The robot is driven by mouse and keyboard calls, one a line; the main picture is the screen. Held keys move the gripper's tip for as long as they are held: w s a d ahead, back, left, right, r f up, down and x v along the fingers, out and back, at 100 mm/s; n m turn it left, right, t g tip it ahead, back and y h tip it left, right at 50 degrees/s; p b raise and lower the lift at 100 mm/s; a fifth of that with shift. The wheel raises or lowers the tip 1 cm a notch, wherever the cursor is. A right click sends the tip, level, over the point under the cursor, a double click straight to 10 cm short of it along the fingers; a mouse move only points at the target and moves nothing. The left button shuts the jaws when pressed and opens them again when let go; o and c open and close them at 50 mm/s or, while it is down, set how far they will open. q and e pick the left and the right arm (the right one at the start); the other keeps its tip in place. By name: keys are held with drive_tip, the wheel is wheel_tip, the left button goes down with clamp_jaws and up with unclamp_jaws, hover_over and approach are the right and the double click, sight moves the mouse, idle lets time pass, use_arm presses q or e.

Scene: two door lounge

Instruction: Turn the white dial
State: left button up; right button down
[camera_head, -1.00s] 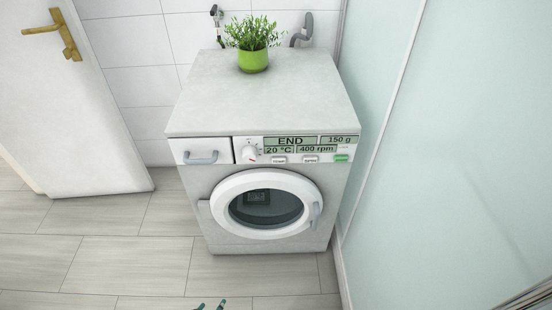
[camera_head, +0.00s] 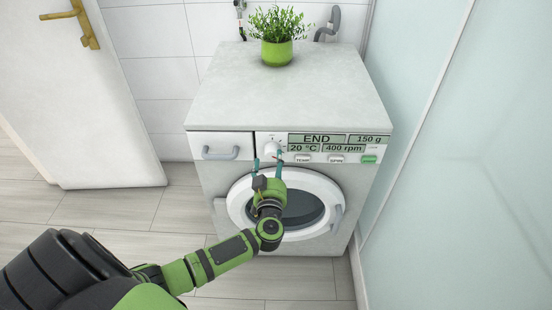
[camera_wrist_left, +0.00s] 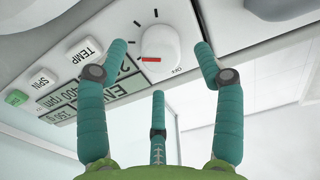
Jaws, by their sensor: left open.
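The white dial (camera_head: 273,147) is on the front panel of the washing machine (camera_head: 290,95), left of the display. In the left wrist view the dial (camera_wrist_left: 160,47) is round with a red mark, and tick marks and the word OFF stand around it. My left gripper (camera_head: 267,163) is in front of the panel, just below the dial. Its teal fingers (camera_wrist_left: 160,60) are spread open, with the dial seen between their tips; I cannot tell whether they touch it. My right gripper is not in view.
The display (camera_head: 317,139) reads END, and TEMP, SPIN and green buttons (camera_head: 369,160) are to its lower side. A drawer handle (camera_head: 220,153) is left of the dial. The round door (camera_head: 325,188) is below. A potted plant (camera_head: 277,52) stands on top. A glass panel (camera_head: 450,180) is at the right.

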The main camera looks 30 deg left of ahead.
sight(272, 157)
use_arm(q)
drive_tip(key=shift+x, duration=1.6)
